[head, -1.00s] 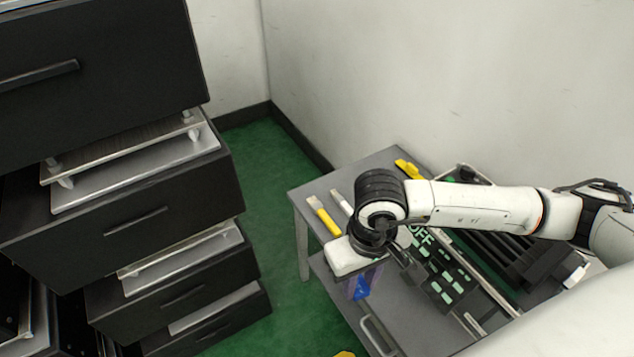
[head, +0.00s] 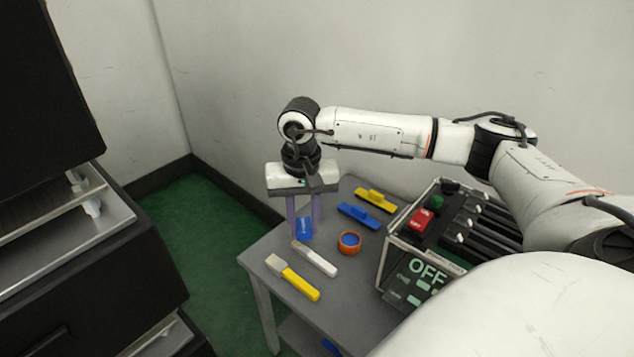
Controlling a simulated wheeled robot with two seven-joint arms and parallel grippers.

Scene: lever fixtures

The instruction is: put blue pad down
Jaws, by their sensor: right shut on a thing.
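My right gripper (head: 303,222) points down over the far left part of the grey table. It is shut on a small flat blue pad (head: 304,230) with pale marks, held between the fingertips. The pad is at or just above the tabletop; I cannot tell if it touches. A second blue piece (head: 362,215) with a raised grip lies on the table to the right, beside a similar yellow piece (head: 375,200). My left gripper is not in view.
On the grey table (head: 340,295) lie a white-handled brush (head: 316,258), a yellow-handled brush (head: 293,278) and an orange ring (head: 349,242). A lever box (head: 436,240) with an OFF panel stands to the right. Black drawers (head: 80,280) stand at the left.

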